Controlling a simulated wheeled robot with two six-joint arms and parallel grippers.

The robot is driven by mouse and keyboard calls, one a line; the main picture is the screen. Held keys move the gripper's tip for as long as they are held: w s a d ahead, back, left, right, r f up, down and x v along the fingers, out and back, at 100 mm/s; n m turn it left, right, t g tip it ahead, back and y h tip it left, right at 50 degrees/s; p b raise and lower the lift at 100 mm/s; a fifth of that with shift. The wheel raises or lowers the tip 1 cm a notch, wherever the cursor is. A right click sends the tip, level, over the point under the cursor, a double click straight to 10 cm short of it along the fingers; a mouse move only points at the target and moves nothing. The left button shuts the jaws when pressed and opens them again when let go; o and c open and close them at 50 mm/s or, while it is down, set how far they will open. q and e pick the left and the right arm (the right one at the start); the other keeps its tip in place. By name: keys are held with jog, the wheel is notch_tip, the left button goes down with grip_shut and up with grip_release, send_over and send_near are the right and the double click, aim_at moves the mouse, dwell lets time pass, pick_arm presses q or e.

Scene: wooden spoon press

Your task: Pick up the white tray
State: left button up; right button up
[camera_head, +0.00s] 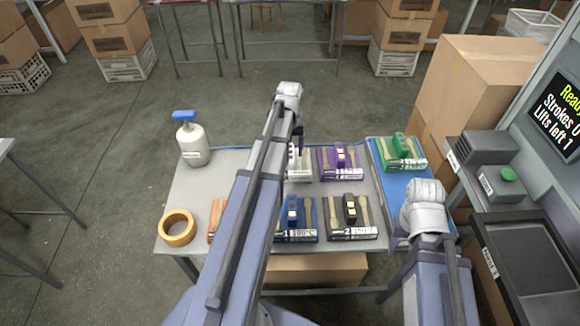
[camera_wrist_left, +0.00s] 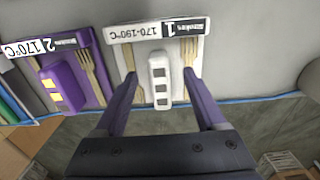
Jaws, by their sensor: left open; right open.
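The white tray (camera_head: 299,163) lies on the grey table, mostly hidden behind my left arm in the head view. My left gripper (camera_wrist_left: 161,76) is open. My right gripper (camera_head: 424,202) is by the blue mat, empty as far as I see.
A purple tray (camera_head: 340,161) lies beside the white one. Blue (camera_head: 297,220), black (camera_head: 350,214) and partly hidden orange (camera_head: 215,220) trays lie nearer. A green tray (camera_head: 400,152) is on the blue mat (camera_head: 393,189). A bottle (camera_head: 192,143) and tape roll (camera_head: 177,228) stand left; a press (camera_head: 530,262) right.

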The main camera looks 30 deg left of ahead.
aim_at(290, 157)
pick_arm(q)
jog(key=f+b, duration=0.4)
jog(key=f, duration=0.1)
jog(key=shift+w+a+b, duration=0.1)
jog(key=shift+w+b, duration=0.2)
grip_shut()
dwell(0.5)
